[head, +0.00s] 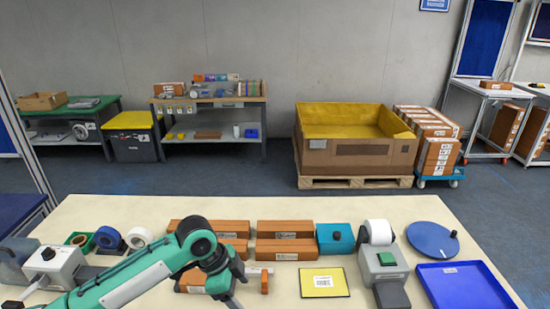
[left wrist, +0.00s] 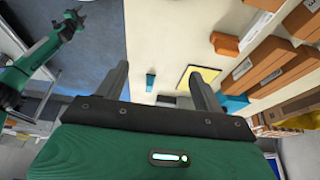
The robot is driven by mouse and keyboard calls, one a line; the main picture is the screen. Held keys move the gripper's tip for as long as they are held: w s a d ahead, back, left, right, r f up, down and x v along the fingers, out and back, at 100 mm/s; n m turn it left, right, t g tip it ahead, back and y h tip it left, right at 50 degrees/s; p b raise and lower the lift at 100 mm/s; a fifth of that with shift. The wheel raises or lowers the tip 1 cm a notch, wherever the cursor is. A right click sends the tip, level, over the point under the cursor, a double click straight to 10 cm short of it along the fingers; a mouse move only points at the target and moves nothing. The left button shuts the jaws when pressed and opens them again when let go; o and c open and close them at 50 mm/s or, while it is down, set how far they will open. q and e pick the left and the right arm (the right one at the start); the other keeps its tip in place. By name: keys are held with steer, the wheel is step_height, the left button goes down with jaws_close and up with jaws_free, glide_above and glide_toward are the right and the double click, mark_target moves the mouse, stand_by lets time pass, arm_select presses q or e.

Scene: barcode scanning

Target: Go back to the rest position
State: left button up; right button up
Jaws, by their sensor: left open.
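My left arm comes in from the left in the head view, over the near part of the cream table (head: 400,207). My left gripper (head: 236,283) hangs at the arm's end in front of the orange-brown boxes (head: 285,249). In the left wrist view its two dark fingers (left wrist: 162,84) are spread with nothing between them. Another green arm, which appears to be my right one, shows at the upper left of that view; its gripper (left wrist: 73,22) is too small to judge. The right gripper is not in the head view.
A yellow panel (head: 324,282), a grey device with a white roll (head: 382,262), a blue tray (head: 465,285), a blue disc (head: 428,240) and a teal box (head: 334,240) stand right of the arm. Tape rolls (head: 108,238) lie left. Behind is open floor and a large carton (head: 352,153).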

arm_select(q)
steer(key=s+d+f+n+t+h, duration=0.1)
steer(key=s+f+n+t, duration=0.2)
steer(key=s+f+n, duration=0.6)
steer(key=s+a+f+n+y, duration=0.3)
steer(key=s+a+n+y, duration=0.3)
steer(key=s+a, duration=1)
step_height(320, 180, down, 32)
steer(key=s, duration=0.2)
steer(key=s+a+f+g, duration=0.2)
steer(key=s+a+f, duration=0.1)
steer(key=s+f, duration=1.5)
steer(key=shift+n, duration=0.3)
